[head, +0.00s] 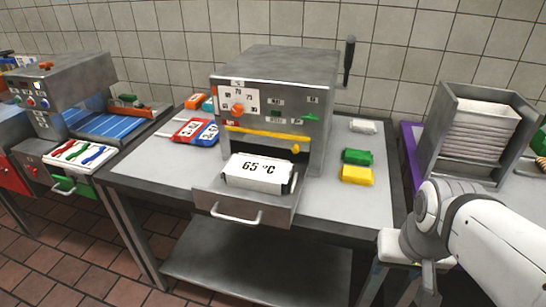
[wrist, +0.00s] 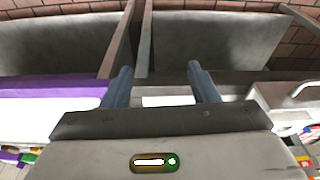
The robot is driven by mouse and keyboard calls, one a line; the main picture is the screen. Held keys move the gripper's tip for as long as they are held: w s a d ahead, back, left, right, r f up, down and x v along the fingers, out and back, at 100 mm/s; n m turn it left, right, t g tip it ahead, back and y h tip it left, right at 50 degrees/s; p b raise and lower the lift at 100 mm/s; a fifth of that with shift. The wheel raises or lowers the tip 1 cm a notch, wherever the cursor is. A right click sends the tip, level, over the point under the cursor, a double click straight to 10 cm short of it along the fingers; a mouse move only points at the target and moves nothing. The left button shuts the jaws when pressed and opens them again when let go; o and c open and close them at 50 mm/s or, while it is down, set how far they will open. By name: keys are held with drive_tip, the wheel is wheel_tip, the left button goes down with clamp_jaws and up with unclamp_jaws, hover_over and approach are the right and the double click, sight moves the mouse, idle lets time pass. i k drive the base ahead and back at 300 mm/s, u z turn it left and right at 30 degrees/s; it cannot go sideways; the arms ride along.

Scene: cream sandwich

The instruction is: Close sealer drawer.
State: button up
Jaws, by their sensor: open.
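The sealer is a grey metal box (head: 275,75) on the middle table, with a dial and a yellow bar on its front. Its drawer (head: 215,203) is pulled out at the front, with a curved handle (head: 236,216). A handled grey front, apparently the drawer (wrist: 272,102), shows at the right edge there.
Green (head: 357,157) and yellow (head: 356,174) packs lie right of the sealer, red and blue ones (head: 194,132) left. A grey rack of white sheets (head: 480,130) stands right. Another machine (head: 62,85) stands left. The floor before the drawer looks clear.

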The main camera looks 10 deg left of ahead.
sight(247, 200)
drive_tip(key=k, duration=1.3)
drive_tip(key=u, duration=0.5)
drive_tip(key=i, duration=1)
drive_tip(key=u, duration=0.5)
drive_tip(key=i, duration=0.55)
drive_tip(key=u, duration=0.05)
